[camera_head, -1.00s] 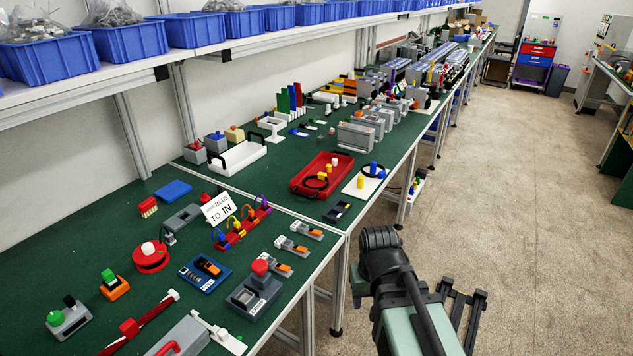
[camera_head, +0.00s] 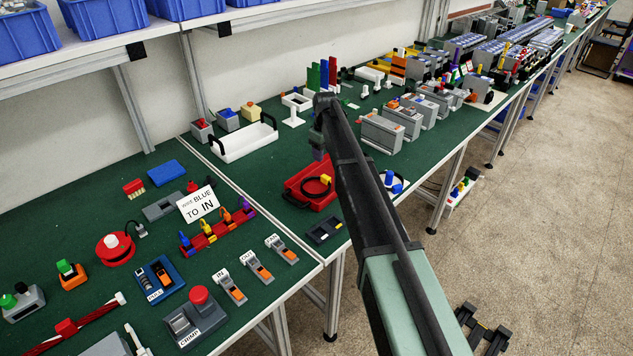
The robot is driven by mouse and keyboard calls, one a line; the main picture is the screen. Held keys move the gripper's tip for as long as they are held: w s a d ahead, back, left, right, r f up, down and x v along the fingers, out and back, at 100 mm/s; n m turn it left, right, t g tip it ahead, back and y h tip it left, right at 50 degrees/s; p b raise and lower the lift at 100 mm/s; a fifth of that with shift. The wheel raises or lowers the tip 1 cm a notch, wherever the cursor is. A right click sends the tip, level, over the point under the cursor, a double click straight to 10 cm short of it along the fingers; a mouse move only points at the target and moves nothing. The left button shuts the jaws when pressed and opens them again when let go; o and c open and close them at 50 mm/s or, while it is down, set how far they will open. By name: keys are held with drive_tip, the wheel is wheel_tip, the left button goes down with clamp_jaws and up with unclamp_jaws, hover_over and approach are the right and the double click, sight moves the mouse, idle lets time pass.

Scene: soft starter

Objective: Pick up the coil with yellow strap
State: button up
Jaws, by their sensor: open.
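The red tray (camera_head: 296,190) stands on the green bench near the middle of the picture, partly hidden by my arm. A black ring-shaped coil (camera_head: 312,192) lies in it, with a yellow piece (camera_head: 325,180) at its upper right that looks like its strap. My arm rises from the lower right and reaches across the right side of the tray. Its dark far end is above and behind the tray. I cannot make out the fingers of my gripper, and nothing is seen held.
A white plate with blue pegs (camera_head: 393,183) is just right of my arm, partly hidden. A small black tray (camera_head: 324,229) lies in front of the red tray. A white tray with black handles (camera_head: 243,142) is behind. Grey boxes (camera_head: 381,133) stand to the right.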

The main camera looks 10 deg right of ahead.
sight(326, 176)
wheel_tip(326, 176, down, 6)
drive_tip(key=b, duration=0.5)
drive_tip(key=shift+b, duration=0.4)
drive_tip(key=f+b, duration=0.5)
drive_tip(key=shift+s+d+f, duration=0.1)
drive_tip(key=shift+d+f, duration=0.15)
drive_tip(key=shift+d, duration=0.1)
drive_tip(key=shift+r, duration=0.3)
drive_tip(key=shift+c, duration=0.4)
clamp_jaws()
